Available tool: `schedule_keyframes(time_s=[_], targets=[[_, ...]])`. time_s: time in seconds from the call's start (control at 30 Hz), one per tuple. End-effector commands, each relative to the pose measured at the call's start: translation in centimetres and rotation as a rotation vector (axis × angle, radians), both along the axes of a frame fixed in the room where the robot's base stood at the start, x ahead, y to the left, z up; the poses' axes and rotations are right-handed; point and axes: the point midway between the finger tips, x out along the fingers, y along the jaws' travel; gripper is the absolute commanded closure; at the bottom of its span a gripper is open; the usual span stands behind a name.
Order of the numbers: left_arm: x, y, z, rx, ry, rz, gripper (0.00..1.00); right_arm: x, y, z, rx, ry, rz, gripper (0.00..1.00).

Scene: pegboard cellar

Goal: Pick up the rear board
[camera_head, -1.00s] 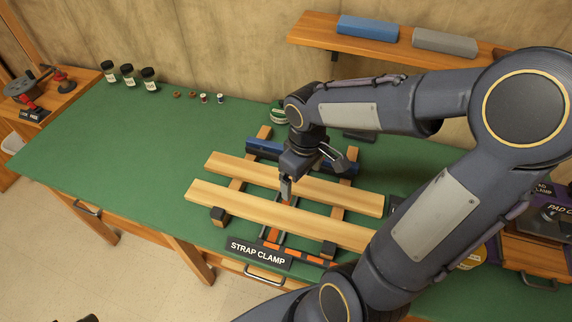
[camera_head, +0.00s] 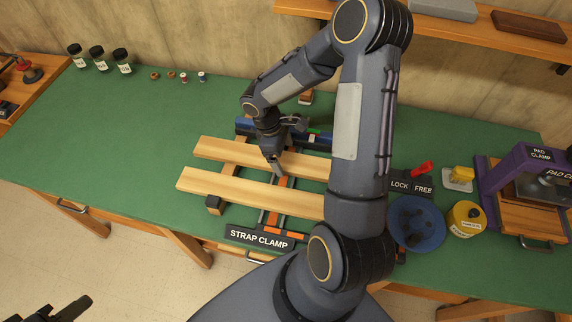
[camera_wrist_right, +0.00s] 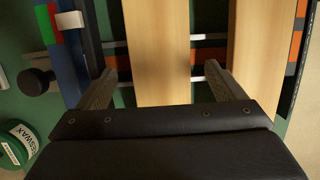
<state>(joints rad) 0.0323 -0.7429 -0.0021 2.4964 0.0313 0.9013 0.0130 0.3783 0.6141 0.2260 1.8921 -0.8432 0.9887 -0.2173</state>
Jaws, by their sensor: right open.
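The rear board (camera_head: 222,149) is a pale wooden plank lying across the strap clamp's rails on the green bench. A matching front board (camera_head: 232,188) lies parallel on the near side, with a gap between them. My right gripper (camera_head: 277,166) is open over the rear board, pointing down. In the right wrist view, its fingers (camera_wrist_right: 163,80) stand on either side of the rear board (camera_wrist_right: 157,40), one toward the blue bar and one at the gap. I cannot tell whether they touch it. My left gripper (camera_head: 62,309) shows only as a dark piece at the bottom left.
A blue bar (camera_head: 243,126) lies behind the rear board. The strap clamp sign (camera_head: 259,238) is in front. Right of my arm are a lock/free lever (camera_head: 421,170), a blue round tray (camera_head: 417,222), a yellow tin (camera_head: 464,219) and a purple pad clamp (camera_head: 497,182).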

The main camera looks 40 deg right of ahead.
Motion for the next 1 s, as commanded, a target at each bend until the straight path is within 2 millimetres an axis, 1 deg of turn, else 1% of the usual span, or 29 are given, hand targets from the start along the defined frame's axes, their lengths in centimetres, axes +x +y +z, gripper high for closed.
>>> schedule_keyframes(time_s=[0.03, 0.1, 0.33, 0.37, 0.8, 0.83, 1.0], targets=[[0.0, 0.0, -1.15, 0.0, 0.0, 0.0, 0.64, -0.27, -0.15, -1.45, 0.0, 0.003, -0.001, 0.11], [0.0, -0.01, -1.52, 0.0, 0.0, 0.0, 0.64, -0.43, -0.23, -2.05, 0.001, 0.002, 0.0, 0.11], [0.0, 0.0, -1.33, 0.0, 0.0, 0.0, 0.64, -0.47, -0.26, -1.95, 0.001, 0.001, 0.001, 0.11], [0.0, 0.0, -1.33, 0.0, 0.0, 0.0, 0.64, -0.46, -0.27, -1.95, 0.001, 0.001, 0.001, 0.12], [0.0, 0.0, -1.33, 0.0, 0.0, 0.0, 0.64, -0.46, -0.27, -1.93, 0.001, 0.001, 0.001, 0.7], [0.0, 0.01, -1.31, 0.0, 0.0, 0.0, 0.64, -0.44, -0.27, -1.88, 0.0, 0.0, 0.001, 0.72], [0.0, 0.0, -1.3, 0.0, 0.0, 0.0, 0.64, -0.43, -0.27, -1.87, 0.0, 0.0, 0.001, 0.72]])
